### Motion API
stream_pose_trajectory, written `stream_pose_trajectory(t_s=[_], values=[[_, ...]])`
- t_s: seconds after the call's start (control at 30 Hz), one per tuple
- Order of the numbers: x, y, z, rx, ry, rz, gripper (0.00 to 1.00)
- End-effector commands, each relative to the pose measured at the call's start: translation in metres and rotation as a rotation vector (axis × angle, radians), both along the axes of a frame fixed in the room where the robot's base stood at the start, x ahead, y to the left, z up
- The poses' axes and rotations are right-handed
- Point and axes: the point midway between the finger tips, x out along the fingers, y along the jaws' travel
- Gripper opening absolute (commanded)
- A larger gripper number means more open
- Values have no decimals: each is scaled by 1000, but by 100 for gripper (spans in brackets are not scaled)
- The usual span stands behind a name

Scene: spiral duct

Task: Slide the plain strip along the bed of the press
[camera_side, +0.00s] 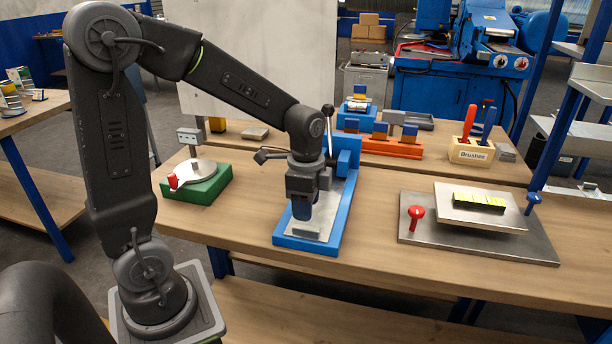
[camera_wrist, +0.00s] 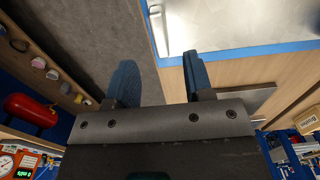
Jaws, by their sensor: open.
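The blue press (camera_side: 343,165) stands on the bench in the side view, with a black lever at its top. A flat pale metal piece (camera_side: 325,212) lies on its blue-edged bed (camera_side: 330,242); I cannot tell whether it is the plain strip or part of the bed. My gripper (camera_side: 302,208) points down just over the bed and hides part of it. In the wrist view my gripper (camera_wrist: 160,78) is open, with nothing visible between its blue fingers. A pale metal surface (camera_wrist: 215,22) with a blue edge lies beyond the fingertips.
Left of the press is a green base with a round plate (camera_side: 205,185). Right is a metal plate (camera_side: 480,235) with a raised platform and red and blue knobs. Bench between press and plate is clear.

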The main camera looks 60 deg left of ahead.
Motion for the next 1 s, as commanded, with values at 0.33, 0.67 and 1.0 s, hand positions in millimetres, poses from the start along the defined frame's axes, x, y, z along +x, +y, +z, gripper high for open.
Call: stream_pose_trajectory(t_s=[0.33, 0.67, 1.0], values=[[1, 0, 66, 1, -4, 0, 47], [0, 0, 79, 0, 1, 0, 47], [-11, -9, 86, 8, -49, 67, 47]])
